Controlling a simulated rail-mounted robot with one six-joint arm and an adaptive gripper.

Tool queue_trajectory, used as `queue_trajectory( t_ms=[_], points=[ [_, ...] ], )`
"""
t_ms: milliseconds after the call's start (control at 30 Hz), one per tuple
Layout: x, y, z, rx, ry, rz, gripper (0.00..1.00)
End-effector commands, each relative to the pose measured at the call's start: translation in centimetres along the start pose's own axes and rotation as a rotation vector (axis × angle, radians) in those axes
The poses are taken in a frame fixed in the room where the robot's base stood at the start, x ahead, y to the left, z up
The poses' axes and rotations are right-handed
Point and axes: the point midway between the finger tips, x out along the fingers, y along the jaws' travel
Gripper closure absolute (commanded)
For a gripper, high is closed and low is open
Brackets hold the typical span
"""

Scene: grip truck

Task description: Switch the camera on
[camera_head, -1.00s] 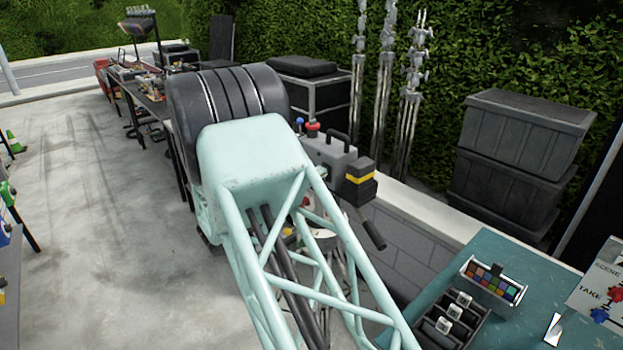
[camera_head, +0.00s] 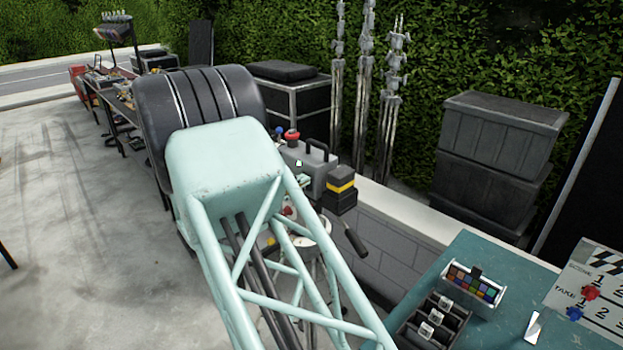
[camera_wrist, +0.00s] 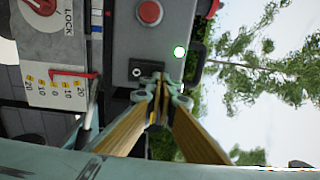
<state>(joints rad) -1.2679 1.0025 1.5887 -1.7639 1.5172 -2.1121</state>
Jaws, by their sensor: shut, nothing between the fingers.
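The camera (camera_head: 315,172) is a grey box with a black top handle and a yellow-banded black block (camera_head: 341,188) at its right end. It also shows in the wrist view (camera_wrist: 120,40). The fingertips partly cover the panel. In the head view my teal arm hides part of the camera and most of my gripper.
A dial marked LOCK (camera_wrist: 45,18) and a numbered scale (camera_wrist: 52,88) sit beside the camera. A teal table (camera_head: 492,262) at right holds a battery tray, colour chart and clapperboard (camera_head: 590,290). A low wall (camera_head: 385,245) and dark crates (camera_head: 495,155) stand behind. The floor at left is clear.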

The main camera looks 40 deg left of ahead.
Motion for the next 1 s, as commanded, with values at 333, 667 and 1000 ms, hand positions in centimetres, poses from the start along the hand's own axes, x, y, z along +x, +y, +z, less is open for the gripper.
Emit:
queue_trajectory(
  t_ms=[333,667,1000],
  points=[
    [-0.3,0.0,0.2,0.000,-0.003,0.005,1.00],
    [-1.3,-0.4,-0.2,0.000,0.003,0.006,1.00],
    [-4.6,-1.1,-0.6,0.000,0.011,0.005,1.00]
  ],
)
